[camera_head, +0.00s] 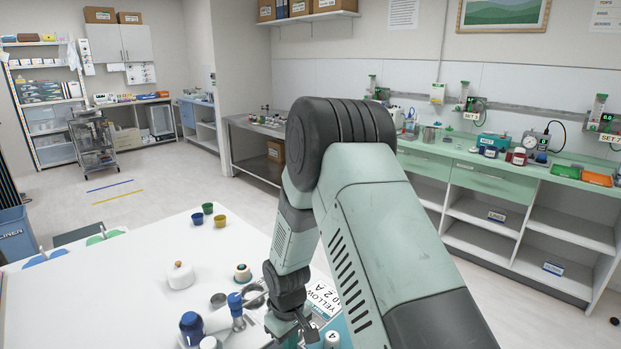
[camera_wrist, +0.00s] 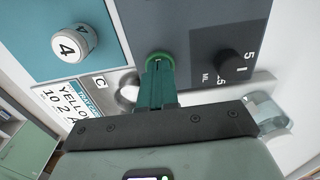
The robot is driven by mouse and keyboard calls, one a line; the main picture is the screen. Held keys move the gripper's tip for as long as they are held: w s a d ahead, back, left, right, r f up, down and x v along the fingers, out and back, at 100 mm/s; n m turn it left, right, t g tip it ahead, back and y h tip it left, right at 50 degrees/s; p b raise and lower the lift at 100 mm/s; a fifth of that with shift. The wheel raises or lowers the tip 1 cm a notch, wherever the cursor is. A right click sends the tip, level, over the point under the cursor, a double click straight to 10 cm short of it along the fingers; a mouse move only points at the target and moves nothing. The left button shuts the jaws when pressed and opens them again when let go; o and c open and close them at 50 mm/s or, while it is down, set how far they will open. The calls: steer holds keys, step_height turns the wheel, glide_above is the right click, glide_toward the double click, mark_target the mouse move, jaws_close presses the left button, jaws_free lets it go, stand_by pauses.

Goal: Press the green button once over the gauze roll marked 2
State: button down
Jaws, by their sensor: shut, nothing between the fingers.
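In the wrist view, my gripper (camera_wrist: 157,64) is shut, with its green fingers pointing at a dark grey panel. A round green piece, which looks like the green button (camera_wrist: 148,57), shows right at the fingertips and is mostly hidden by them. I cannot tell whether it is pressed or only touched. A white roll marked 4 (camera_wrist: 73,43) stands on a teal surface to the left; it also shows at the bottom of the head view (camera_head: 332,339). I make out no roll marked 2. In the head view, my gripper is low at the bottom middle, its fingertips unclear.
A black knob (camera_wrist: 231,64) with scale marks sits right of the fingers. A card reading YELLOW (camera_head: 322,298) lies near my wrist. Blue-topped containers (camera_head: 192,325) and a white lidded pot (camera_head: 180,276) stand left on the white table (camera_head: 110,290). The table's left part is mostly clear.

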steer(key=shift+r, duration=1.35)
steer(key=shift+r, duration=0.1)
steer(key=shift+r, duration=2.9)
steer(key=shift+r, duration=0.1)
